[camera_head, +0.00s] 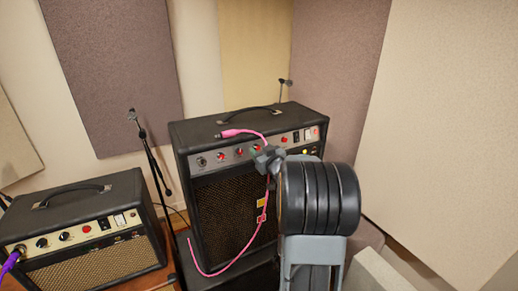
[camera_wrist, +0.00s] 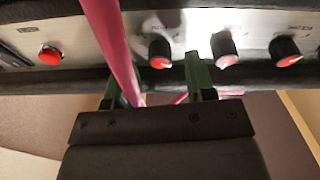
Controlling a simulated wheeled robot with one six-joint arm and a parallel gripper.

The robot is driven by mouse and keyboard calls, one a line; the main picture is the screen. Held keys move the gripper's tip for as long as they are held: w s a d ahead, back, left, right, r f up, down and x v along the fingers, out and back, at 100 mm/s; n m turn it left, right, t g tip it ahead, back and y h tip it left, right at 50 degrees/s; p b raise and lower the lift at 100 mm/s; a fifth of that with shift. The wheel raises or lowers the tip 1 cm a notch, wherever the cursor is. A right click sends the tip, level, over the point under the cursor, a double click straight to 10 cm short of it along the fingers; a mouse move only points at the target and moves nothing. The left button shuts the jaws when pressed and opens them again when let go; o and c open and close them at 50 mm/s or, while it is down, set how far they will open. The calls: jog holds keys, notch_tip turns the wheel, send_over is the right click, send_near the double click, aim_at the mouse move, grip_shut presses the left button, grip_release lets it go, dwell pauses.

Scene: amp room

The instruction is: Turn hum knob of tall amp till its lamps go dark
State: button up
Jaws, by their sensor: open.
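The tall amp (camera_head: 235,205) stands upright at the centre, with a silver control panel along its upper front. The panel has a row of red-capped knobs (camera_head: 221,156) and a red lamp (camera_head: 284,139) that looks lit. My gripper (camera_head: 268,158) is in front of the panel, open and empty. In the wrist view the panel appears upside down, with the red lamp (camera_wrist: 50,54) at left. My gripper's fingers (camera_wrist: 155,82) straddle the line of the nearest knob (camera_wrist: 160,52), just short of it or at it. The labels are too small to tell which knob is hum.
A pink cable (camera_head: 245,132) lies over the tall amp's top and hangs down its front; in the wrist view it crosses close to the left finger (camera_wrist: 112,45). A smaller amp (camera_head: 90,235) stands at left. A microphone stand (camera_head: 152,160) is between the amps.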

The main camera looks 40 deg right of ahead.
jog(key=shift+w+d, duration=0.1)
jog(key=shift+w, duration=0.5)
